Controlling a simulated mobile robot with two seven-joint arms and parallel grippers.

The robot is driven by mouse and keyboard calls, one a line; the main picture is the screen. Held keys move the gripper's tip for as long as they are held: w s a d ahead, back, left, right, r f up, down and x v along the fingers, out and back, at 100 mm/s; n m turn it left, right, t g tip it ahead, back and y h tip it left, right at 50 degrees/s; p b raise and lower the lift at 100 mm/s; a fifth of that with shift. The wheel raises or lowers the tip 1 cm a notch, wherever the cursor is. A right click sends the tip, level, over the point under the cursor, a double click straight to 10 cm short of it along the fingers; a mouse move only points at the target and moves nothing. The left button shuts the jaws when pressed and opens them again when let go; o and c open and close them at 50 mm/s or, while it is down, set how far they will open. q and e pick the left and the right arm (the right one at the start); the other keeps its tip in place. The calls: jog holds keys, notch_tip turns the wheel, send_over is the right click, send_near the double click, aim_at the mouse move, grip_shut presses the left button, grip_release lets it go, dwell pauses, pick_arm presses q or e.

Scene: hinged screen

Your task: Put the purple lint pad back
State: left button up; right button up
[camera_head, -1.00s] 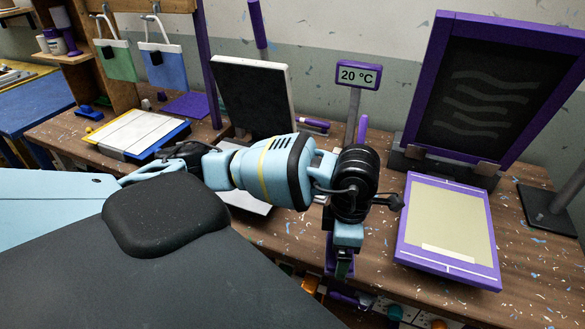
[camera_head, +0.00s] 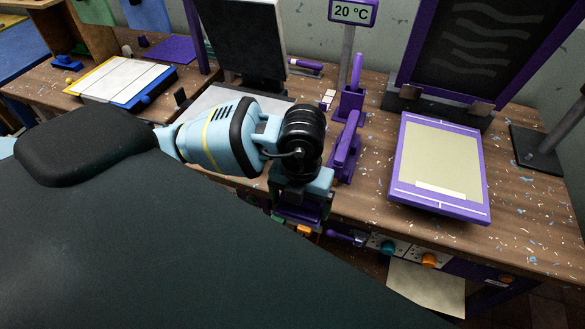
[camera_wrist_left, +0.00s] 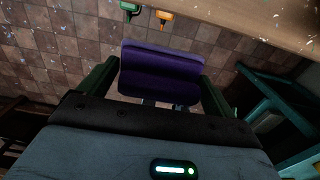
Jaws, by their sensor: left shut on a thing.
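My left gripper (camera_head: 302,208) is shut on the purple lint pad (camera_wrist_left: 160,72). In the left wrist view the pad is a dark purple block with a groove across it, between the two dark green fingers (camera_wrist_left: 160,85). The floor shows behind it. In the head view the gripper is at the bench's front edge, left of a small purple stand (camera_head: 344,150), and the pad is mostly hidden below the wrist. My right gripper is not in view.
The wooden bench (camera_head: 520,195) carries a purple-framed screen (camera_head: 440,165) on the right, a temperature sign (camera_head: 352,11) and a purple holder (camera_head: 350,103) at the back. Orange and teal knobs (camera_head: 429,260) line its front.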

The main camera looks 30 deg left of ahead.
pick_arm(q)
jog(key=w+a, duration=0.3)
jog(key=w, duration=0.1)
jog(key=w+a+f, duration=0.1)
jog(key=w+a, duration=0.2)
jog(key=w, duration=0.1)
jog(key=w+a, duration=0.2)
jog(key=w, duration=0.3)
jog(key=shift+a+f+b, duration=0.2)
jog(key=shift+a+b, duration=0.15)
jog(key=shift+a, duration=0.05)
jog(key=shift+w+a+f, duration=0.15)
jog(key=shift+f, duration=1.65)
jog(key=shift+f, duration=0.1)
jog(key=o, duration=0.5)
jog(key=shift+f, duration=0.1)
jog(key=shift+o, duration=0.9)
notch_tip(320, 180, up, 12)
jog(key=shift+r, duration=0.25)
